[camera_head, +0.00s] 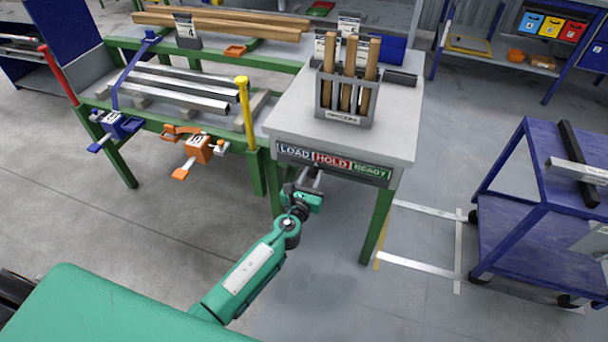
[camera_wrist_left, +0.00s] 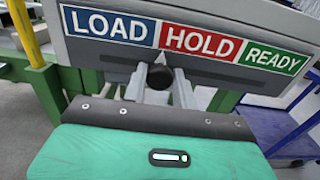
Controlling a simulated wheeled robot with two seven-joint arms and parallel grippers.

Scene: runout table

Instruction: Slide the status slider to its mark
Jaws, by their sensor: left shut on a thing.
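The status slider's panel (camera_head: 333,165) is on the front of the grey-topped table, with blue LOAD, red HOLD and green READY fields. My right gripper is not in view.
A grey rack (camera_head: 345,115) with wooden handles stands on the tabletop. A green bench frame with orange clamp (camera_head: 199,148) and yellow post (camera_head: 245,110) is at left. A blue cart (camera_head: 530,212) stands at right. Floor between table and cart is clear.

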